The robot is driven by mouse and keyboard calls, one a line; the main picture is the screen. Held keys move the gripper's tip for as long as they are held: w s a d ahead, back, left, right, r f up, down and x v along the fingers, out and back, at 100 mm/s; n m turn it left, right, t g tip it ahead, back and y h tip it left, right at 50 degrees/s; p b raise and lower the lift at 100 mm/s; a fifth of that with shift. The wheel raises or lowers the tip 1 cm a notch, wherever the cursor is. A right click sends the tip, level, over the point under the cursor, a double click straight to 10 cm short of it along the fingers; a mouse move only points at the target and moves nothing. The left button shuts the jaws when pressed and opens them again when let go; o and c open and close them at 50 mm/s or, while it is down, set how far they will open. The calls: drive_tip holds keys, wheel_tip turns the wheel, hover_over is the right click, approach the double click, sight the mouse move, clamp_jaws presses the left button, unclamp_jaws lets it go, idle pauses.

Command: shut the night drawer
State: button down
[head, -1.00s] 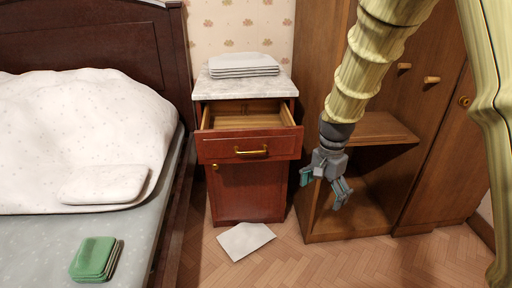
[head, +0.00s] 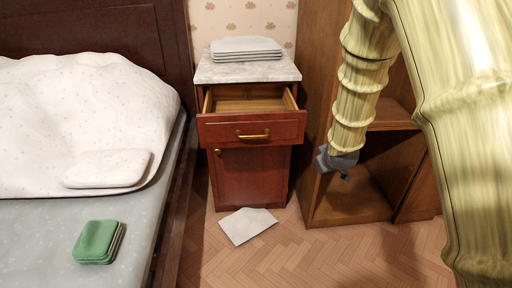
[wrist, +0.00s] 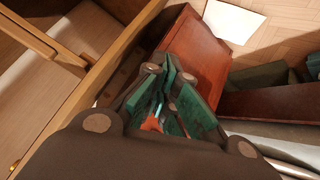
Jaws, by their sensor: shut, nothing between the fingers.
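The night drawer (head: 252,131) is the top drawer of a red-brown nightstand with a marble top (head: 247,69). It stands pulled out, and its inside looks empty. It has a brass handle (head: 253,135) on its front. My gripper (head: 346,172) is to the right of the drawer front, apart from it and lower, before the open wooden cabinet. In the head view its fingers are mostly hidden behind the wrist. In the wrist view my gripper (wrist: 172,75) shows its green-padded fingers together with nothing between them. The nightstand's red-brown wood (wrist: 195,62) lies beyond the fingertips there.
A bed (head: 60,235) with a white pillow (head: 107,168) and a green folded stack (head: 97,241) fills the left. Folded white cloths (head: 246,48) lie on the nightstand. A white sheet (head: 247,225) lies on the floor. The open cabinet (head: 350,200) stands close on the right.

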drive_tip(key=s+a+r+n+t+y, duration=0.1)
drive_tip(key=s+a+r+n+y, duration=0.15)
drive_tip(key=a+n+y, duration=0.4)
drive_tip(key=s+a+r+n+t+y+b, duration=0.1)
drive_tip(key=s+a+n+t+y, duration=0.2)
drive_tip(key=n, duration=0.7)
drive_tip(key=s+a+r+n+y, duration=0.1)
drive_tip(key=s+a+n+y, duration=0.2)
drive_tip(key=a+n+y, duration=0.4)
drive_tip(key=w+a+r+b, duration=0.1)
drive_tip(key=w+a, duration=0.1)
drive_tip(key=w, duration=0.3)
drive_tip(key=w+a+r+n+h+b, duration=0.1)
drive_tip(key=w+a, duration=0.2)
drive_tip(key=w, duration=0.2)
drive_tip(key=shift+a, duration=0.25)
